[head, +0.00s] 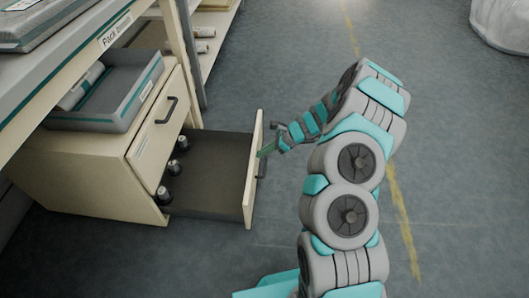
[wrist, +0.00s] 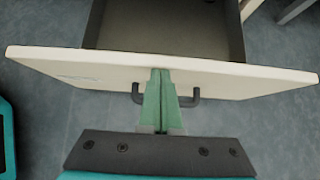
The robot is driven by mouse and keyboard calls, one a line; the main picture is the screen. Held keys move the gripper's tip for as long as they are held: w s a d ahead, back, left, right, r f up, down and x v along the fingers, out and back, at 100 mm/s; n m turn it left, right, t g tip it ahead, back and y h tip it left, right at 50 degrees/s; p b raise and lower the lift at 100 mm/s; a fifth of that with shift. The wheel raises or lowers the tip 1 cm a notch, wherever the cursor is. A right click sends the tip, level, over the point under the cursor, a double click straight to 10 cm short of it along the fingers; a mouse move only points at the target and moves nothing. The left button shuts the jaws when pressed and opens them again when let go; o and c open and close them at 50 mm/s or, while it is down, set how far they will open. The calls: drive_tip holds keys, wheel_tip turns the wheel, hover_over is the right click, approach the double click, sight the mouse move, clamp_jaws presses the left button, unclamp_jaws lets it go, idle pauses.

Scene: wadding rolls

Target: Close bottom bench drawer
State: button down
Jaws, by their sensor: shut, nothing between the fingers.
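The bottom bench drawer (head: 248,178) is pulled well out of the cream cabinet (head: 95,185). Several small dark and silver objects (head: 163,195) stand inside it near the cabinet. My gripper (head: 264,151) is shut and empty at the outer side of the drawer front. In the wrist view the green fingertips (wrist: 162,82) lie together at the middle of the drawer front (wrist: 90,70), over its dark handle (wrist: 190,100). They seem to touch or nearly touch the panel; I cannot tell which. The upper drawer (head: 155,135), with its own dark handle, is shut.
A grey tray (head: 100,110) rests on top of the cabinet under the bench top (head: 75,55). A shelf with rolls (head: 203,32) stands behind. A wrapped bale (head: 500,22) is at the far right. The floor (head: 280,60) around the drawer is clear.

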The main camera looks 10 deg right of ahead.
drive_tip(key=w+a, duration=0.4)
drive_tip(key=a, duration=0.9)
drive_tip(key=w+a, duration=0.4)
drive_tip(key=a, duration=0.9)
drive_tip(key=shift+w, duration=0.25)
